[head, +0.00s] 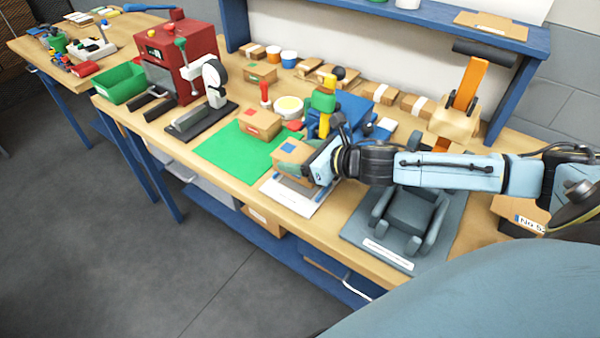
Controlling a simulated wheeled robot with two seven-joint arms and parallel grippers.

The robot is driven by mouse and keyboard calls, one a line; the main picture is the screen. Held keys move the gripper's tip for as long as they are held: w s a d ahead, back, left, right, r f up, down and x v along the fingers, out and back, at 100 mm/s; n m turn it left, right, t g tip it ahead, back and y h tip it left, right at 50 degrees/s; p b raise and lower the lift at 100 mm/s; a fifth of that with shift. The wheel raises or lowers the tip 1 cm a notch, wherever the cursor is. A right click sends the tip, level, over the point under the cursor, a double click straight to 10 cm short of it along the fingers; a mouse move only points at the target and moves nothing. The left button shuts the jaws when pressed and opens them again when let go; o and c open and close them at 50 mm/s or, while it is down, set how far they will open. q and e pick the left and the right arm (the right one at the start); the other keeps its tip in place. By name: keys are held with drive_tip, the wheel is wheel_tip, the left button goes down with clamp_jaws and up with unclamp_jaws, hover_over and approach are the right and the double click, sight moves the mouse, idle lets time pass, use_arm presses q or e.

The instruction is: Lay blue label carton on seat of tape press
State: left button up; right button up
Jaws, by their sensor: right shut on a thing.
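The blue label carton (291,153) is a small brown box with a blue square on top. My right gripper (318,164) is shut on its right side. The carton is over a pale plate (297,197) in front of a blue device with a yellow and green post; I cannot tell if it touches the plate. A dark-based device (192,125) with a white wheel and a low grey block stands left of the green mat. A grey seat-shaped fixture (408,218) lies under my right arm. No readable sign shows which is the tape press. My left gripper is out of view.
A red-label carton (260,123) sits on the green mat (222,152), whose front part is clear. A red machine (178,60) and green bin (121,84) stand at left. Several cartons line the back. An orange lever (468,84) rises behind my right arm.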

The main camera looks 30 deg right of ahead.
drive_tip(key=shift+f+b, duration=0.3)
drive_tip(key=shift+f, duration=1.95)
drive_tip(key=shift+f, duration=0.15)
drive_tip(key=o, duration=1.1)
drive_tip(key=shift+r, duration=0.2)
drive_tip(key=v, duration=0.9)
drive_tip(key=shift+f, duration=0.15)
drive_tip(key=shift+p+v, duration=0.6)
drive_tip(key=shift+v, duration=0.9)
